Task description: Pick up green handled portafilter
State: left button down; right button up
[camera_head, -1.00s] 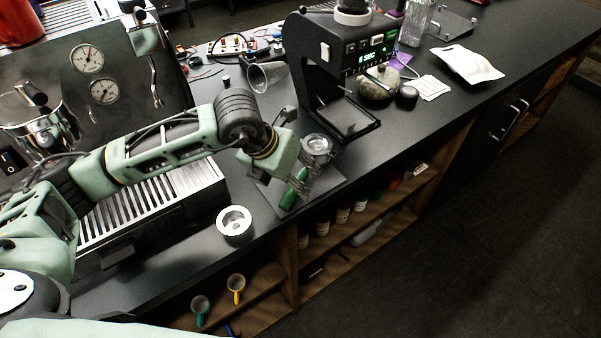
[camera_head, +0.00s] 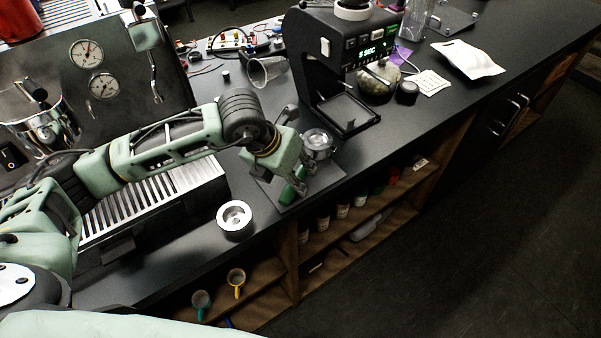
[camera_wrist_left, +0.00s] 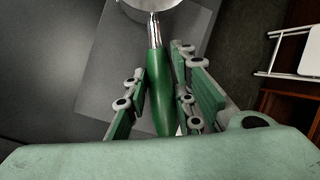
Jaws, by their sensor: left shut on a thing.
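The green-handled portafilter (camera_head: 317,140) lies at the counter's front edge on a dark grey mat (camera_head: 337,172). Its metal basket points away from my arm and its green handle toward the front edge. My left gripper (camera_head: 299,183) is at the handle. In the left wrist view, the green handle (camera_wrist_left: 160,92) lies between the two fingers of my left gripper (camera_wrist_left: 158,95), with its metal neck and part of the basket beyond the fingertips. The gripper is shut on the handle. My right gripper is not in view.
A round metal piece (camera_head: 235,218) sits on the counter left of the mat. The espresso machine's drip grate (camera_head: 150,205) is beside my left arm. A black grinder (camera_head: 325,60) stands behind the portafilter. Shelves with bottles and scoops (camera_head: 236,281) are below the counter edge.

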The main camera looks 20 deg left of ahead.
aim_at(302, 171)
pick_arm(q)
jog(key=shift+r, duration=0.1)
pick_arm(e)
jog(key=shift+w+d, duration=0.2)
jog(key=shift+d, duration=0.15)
pick_arm(q)
jog(key=shift+r, duration=0.1)
jog(key=shift+r+b, duration=0.6)
jog(key=shift+r, duration=0.7)
jog(key=w+d+r+b, duration=0.1)
jog(key=d+r+b, duration=0.2)
jog(key=d+r, duration=0.5)
jog(key=d, duration=0.3)
jog(key=shift+d+b, duration=0.3)
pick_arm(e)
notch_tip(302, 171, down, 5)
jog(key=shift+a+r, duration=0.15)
pick_arm(q)
jog(key=c, duration=2.1)
grip_release()
grip_shut()
